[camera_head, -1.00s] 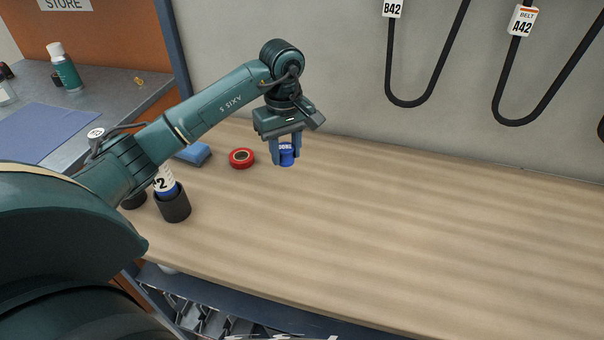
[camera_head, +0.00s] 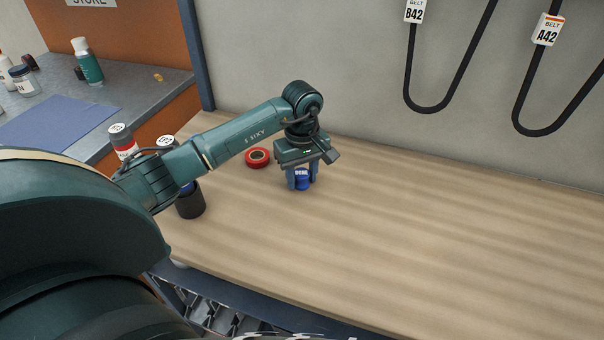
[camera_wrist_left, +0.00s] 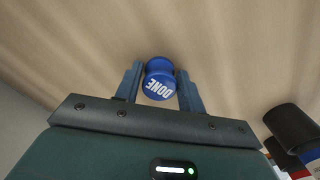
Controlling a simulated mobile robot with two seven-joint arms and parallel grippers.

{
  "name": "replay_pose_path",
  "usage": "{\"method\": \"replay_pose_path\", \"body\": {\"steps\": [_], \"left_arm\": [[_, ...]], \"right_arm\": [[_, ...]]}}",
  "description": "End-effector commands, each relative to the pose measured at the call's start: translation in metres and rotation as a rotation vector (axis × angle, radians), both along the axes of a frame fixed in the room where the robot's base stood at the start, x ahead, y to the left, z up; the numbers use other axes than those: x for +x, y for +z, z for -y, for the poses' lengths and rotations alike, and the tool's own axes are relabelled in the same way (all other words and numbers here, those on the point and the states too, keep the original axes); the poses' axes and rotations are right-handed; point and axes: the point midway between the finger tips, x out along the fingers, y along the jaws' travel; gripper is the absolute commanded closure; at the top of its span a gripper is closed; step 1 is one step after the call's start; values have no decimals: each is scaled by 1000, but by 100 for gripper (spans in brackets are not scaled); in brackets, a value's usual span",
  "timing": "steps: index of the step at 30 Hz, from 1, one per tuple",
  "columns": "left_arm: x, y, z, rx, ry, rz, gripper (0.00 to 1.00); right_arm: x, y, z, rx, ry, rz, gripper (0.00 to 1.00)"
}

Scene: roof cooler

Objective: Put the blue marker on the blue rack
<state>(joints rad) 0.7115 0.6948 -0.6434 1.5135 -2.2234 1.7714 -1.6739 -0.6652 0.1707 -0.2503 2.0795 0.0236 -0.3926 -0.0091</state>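The blue marker (camera_head: 302,180) is a short, waisted blue piece with "DONE" in white on its top. My left gripper (camera_head: 302,182) points down over the wooden bench and is shut on it. The left wrist view shows the marker (camera_wrist_left: 159,80) between the two fingers (camera_wrist_left: 160,88), one on each side. I cannot tell whether its bottom touches the bench. I cannot make out a blue rack for certain. My right gripper is not in view.
A red-and-white container (camera_head: 123,143) shows behind my arm. A grey counter with a blue mat (camera_head: 60,125) and bottles is at left. The wooden bench (camera_head: 430,240) is clear to the right; belts hang on the wall.

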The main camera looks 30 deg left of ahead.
Motion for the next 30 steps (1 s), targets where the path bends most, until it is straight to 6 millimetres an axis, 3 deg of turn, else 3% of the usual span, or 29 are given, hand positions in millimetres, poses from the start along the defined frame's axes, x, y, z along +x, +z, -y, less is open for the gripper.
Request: {"method": "replay_pose_path", "body": {"steps": [5, 16, 30], "left_arm": [[0, 0, 0, 0, 0, 0, 46], [1, 9, 0, -1, 0, 3, 45], [1, 101, 0, 0, 0, 6, 45]], "right_arm": [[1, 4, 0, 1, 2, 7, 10], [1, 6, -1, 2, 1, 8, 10], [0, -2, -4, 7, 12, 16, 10]]}}
